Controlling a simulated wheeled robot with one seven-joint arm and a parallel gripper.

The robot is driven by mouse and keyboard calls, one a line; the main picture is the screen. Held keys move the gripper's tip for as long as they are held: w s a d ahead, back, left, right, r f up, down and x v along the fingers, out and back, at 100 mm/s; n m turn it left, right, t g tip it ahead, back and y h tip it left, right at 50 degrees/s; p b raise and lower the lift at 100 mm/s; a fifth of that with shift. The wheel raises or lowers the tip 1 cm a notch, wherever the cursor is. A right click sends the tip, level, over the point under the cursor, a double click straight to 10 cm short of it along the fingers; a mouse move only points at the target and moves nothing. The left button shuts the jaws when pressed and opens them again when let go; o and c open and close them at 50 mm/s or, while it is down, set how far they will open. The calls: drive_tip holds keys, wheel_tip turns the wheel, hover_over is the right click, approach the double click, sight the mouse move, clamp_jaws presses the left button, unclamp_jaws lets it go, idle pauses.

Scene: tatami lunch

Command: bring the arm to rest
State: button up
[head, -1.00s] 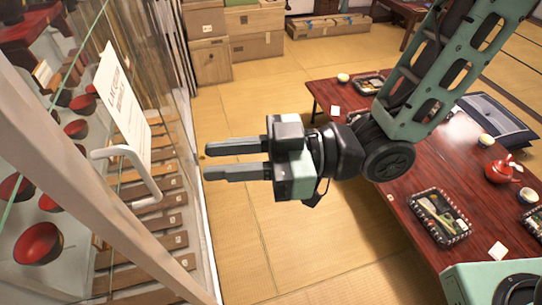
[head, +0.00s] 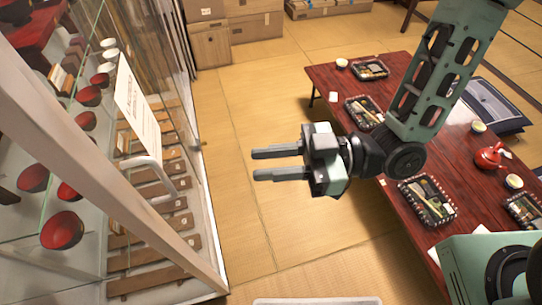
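My gripper (head: 252,164) hangs over the tatami floor between the glass cabinet and the low table. Its two fingers point left toward the cabinet. They are apart with nothing between them, so it is open and empty. My arm comes in from the upper right, above the red-brown table (head: 345,85). The gripper touches nothing that I can see.
The glass cabinet (head: 185,80) with a white handle (head: 155,175) stands at left, holding red bowls (head: 62,230). Bento boxes (head: 427,200), cups and a red teapot (head: 488,156) stand on the table. Tatami (head: 250,230) between is clear.

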idle(0.3)
drive_tip(key=w+d+f+m+t+h, duration=0.3)
drive_tip(key=w+d+m+t+h, duration=0.35)
drive_tip(key=h, duration=0.65)
drive_tip(key=s+d+r+m+g+h, duration=0.4)
drive_tip(key=s+d+r, duration=0.3)
drive_tip(key=s, duration=0.3)
drive_tip(key=shift+s+d+r+m, duration=0.25)
drive_tip(key=shift+d+r+m, duration=0.1)
drive_tip(key=shift+m, duration=0.2)
